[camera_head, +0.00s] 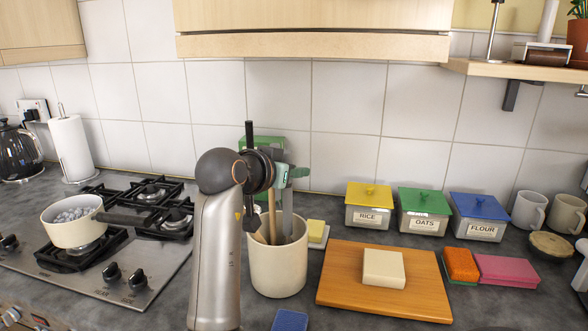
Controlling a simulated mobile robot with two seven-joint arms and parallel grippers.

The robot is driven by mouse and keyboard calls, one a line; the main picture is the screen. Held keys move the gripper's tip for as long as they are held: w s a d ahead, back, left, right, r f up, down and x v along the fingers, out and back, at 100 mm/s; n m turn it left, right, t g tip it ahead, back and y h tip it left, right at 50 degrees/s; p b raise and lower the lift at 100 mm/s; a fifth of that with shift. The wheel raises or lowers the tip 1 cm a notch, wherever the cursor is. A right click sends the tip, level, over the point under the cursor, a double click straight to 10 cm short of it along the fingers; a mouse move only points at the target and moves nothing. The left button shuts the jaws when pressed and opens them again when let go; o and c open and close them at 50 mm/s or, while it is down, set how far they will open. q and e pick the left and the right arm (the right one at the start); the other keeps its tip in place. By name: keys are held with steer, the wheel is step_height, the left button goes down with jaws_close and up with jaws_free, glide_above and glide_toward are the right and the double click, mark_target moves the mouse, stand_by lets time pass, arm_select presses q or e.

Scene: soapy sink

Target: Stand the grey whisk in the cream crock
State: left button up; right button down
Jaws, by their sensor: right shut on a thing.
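The cream crock (278,268) stands upright on the counter near the middle, with light wooden utensils (259,236) leaning in it. My right arm rises in front of the crock's left side. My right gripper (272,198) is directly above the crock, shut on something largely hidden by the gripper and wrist. A grey upright piece (287,212) below it reaches into the crock's mouth; it is probably the grey whisk, but I cannot make out its wires or whether it touches the crock's bottom. My left gripper is not in view.
A hob with a cream pan (74,222) is at left. Lidded RICE (367,217), OATS and FLOUR boxes stand behind.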

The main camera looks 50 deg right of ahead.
steer(key=c, duration=0.7)
jaws_free()
steer(key=shift+o, duration=0.5)
steer(key=o, duration=0.6)
